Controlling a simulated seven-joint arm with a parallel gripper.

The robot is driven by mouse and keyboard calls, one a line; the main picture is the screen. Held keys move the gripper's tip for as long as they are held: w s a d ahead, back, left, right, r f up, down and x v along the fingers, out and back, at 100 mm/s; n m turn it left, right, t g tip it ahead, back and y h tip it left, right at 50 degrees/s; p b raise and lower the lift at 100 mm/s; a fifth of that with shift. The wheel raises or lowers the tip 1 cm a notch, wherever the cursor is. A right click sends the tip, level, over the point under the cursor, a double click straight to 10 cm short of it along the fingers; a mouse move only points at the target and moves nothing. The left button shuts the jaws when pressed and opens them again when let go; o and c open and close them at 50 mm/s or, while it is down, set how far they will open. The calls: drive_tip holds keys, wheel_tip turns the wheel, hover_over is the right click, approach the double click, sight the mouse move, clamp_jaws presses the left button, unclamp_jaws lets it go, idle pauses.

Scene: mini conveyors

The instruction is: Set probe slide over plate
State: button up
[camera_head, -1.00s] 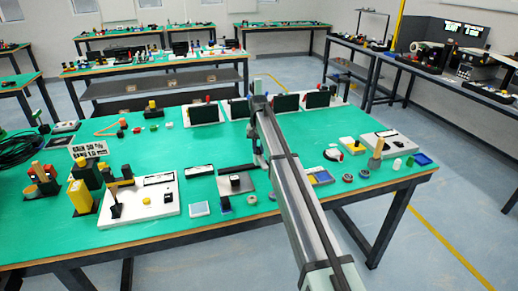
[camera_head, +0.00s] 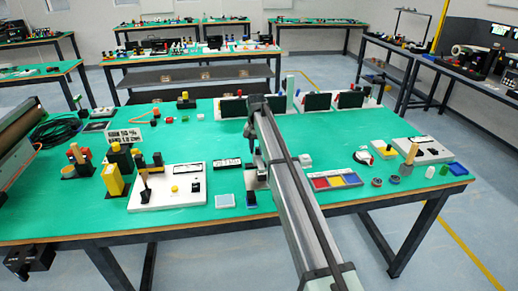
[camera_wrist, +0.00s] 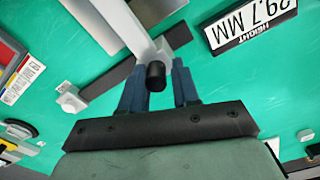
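In the wrist view, my gripper (camera_wrist: 158,67) has its two blue fingers apart, one on each side of a short black knob (camera_wrist: 156,76). A gap shows at the right finger, and I cannot tell whether the left one touches. Behind the knob are a pale grey metal part (camera_wrist: 120,26) and a dark bar (camera_wrist: 106,82), seemingly the slide and plate assembly; which part is which is unclear. A height display (camera_wrist: 252,24) reads 29.7 MM; it also shows in the head view (camera_head: 228,163). In the head view, my arm hides most of the grey plate (camera_head: 250,184).
A white control panel with a lever (camera_head: 180,187) stands left. A tray with coloured compartments (camera_head: 333,181) lies right of my arm, with a white block (camera_head: 305,160) behind it. Black screens (camera_head: 318,102) line the back. Green mat (camera_head: 390,112) is bare at back right.

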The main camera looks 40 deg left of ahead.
drive_tip(key=o, duration=0.4)
drive_tip(key=shift+r, duration=0.1)
wheel_tip(320, 180, up, 14)
drive_tip(key=shift+f, duration=0.15)
idle(0.4)
idle(0.4)
